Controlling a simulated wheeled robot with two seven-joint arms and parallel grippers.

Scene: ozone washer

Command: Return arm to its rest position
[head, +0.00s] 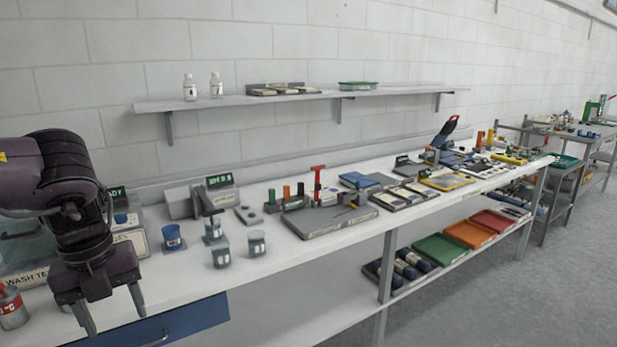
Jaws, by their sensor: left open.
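My left arm comes in from the left edge of the head view. Its dark gripper (114,322) points down over the front of the white bench (290,262), near the blue drawer. Its two grey fingers are spread apart with nothing between them. The arm hides part of a glass tank labelled "WASH TA…" (22,240) and part of a unit with a green display (118,192) behind it. My right gripper does not show.
A red-and-grey bottle (12,306) stands left of the gripper. A blue cup (172,237) and clear beakers (221,252) stand to its right. A blue drawer front (160,328) lies below the bench edge. A wall shelf (290,98) runs above.

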